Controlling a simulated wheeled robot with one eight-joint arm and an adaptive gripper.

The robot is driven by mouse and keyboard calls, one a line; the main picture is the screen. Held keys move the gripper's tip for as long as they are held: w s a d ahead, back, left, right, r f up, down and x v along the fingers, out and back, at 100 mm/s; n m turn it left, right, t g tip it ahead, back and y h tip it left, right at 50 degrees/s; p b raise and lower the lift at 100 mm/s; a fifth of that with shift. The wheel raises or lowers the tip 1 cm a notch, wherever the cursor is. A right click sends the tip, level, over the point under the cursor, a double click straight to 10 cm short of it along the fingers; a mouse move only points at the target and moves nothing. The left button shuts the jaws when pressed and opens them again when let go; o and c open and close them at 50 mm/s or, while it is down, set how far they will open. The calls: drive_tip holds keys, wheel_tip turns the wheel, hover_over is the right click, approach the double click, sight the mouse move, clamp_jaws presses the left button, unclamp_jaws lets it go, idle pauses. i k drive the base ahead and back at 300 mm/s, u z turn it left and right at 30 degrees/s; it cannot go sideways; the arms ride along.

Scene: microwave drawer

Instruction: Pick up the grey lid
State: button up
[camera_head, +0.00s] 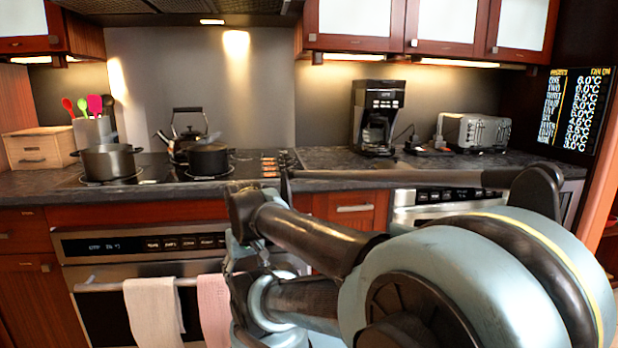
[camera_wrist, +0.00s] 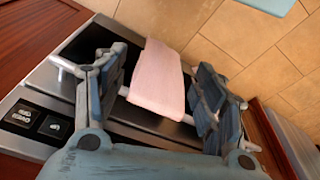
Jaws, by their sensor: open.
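I cannot make out a separate grey lid for certain in either view. In the head view, a grey pot (camera_head: 108,163) stands on the left of the cooktop and a dark pot (camera_head: 208,160) stands right of it; whether either top is a loose lid is too small to tell. My gripper (camera_wrist: 158,95) is open in the wrist view, pointing down in front of the oven. The pink towel (camera_wrist: 158,75) on the oven handle shows between its fingers, apparently beyond them, and nothing is held. My arm hides part of the counter front in the head view.
A kettle (camera_head: 186,135) stands behind the dark pot. A wooden box (camera_head: 40,147) and a utensil holder (camera_head: 92,131) are at left. A coffee maker (camera_head: 378,118) and a toaster (camera_head: 475,132) stand at right. A white towel (camera_head: 153,310) hangs from the oven handle (camera_head: 100,286).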

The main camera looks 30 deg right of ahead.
sight(391, 165)
drive_tip(key=z, duration=1.6)
